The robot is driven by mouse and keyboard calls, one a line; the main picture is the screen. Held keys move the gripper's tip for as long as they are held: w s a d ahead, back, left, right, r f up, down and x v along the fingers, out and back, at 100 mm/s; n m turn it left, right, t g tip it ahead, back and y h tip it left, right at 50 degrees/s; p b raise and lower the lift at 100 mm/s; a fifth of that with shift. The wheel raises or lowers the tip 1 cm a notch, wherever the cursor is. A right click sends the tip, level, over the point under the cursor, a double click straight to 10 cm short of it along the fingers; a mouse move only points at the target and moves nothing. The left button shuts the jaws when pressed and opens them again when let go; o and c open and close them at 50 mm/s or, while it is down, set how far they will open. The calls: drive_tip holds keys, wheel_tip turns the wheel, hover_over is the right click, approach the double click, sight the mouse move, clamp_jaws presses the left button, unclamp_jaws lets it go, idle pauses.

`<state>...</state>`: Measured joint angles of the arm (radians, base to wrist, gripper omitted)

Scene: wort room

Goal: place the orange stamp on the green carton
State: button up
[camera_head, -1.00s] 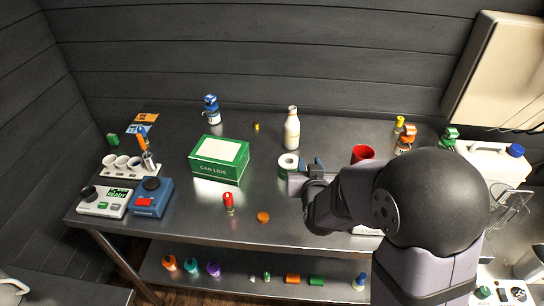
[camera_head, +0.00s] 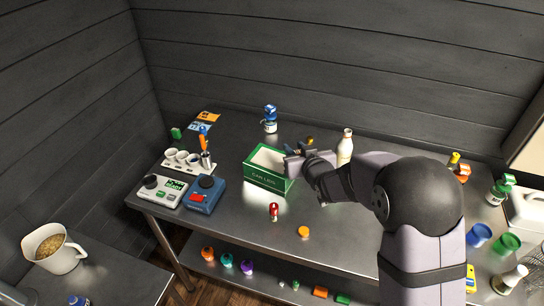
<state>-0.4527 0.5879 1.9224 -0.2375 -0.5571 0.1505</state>
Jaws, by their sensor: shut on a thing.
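The green carton (camera_head: 265,180), with a pale top and white lettering, stands mid-table. My gripper (camera_head: 297,149) is over or just behind its right rear edge; I cannot tell whether it touches. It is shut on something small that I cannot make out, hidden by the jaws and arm. I cannot clearly identify the orange stamp.
A red-topped piece (camera_head: 273,211) stands in front of the carton. Left are two box devices (camera_head: 163,190) (camera_head: 206,194) and a white rack of cups (camera_head: 182,160). A white bottle (camera_head: 345,147) stands behind my arm, and a blue-capped bottle (camera_head: 270,119) behind the carton.

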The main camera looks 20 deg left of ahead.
sight(273, 161)
drive_tip(key=w+a+r+n+g+y, duration=0.1)
drive_tip(key=w+a+r+n+y, duration=0.1)
drive_tip(key=a+r, duration=0.2)
drive_tip(key=shift+a+r+g, duration=0.25)
drive_tip(key=shift+a+g, duration=0.15)
drive_tip(key=shift+a, duration=1.45)
drive_tip(key=shift+f, duration=0.1)
drive_tip(key=shift+f+p, duration=0.65)
drive_tip(key=shift+f, duration=4.3)
drive_tip(key=shift+w+f, duration=0.1)
drive_tip(key=shift+f, duration=0.1)
drive_tip(key=o, duration=1.1)
drive_tip(key=shift+c, duration=0.2)
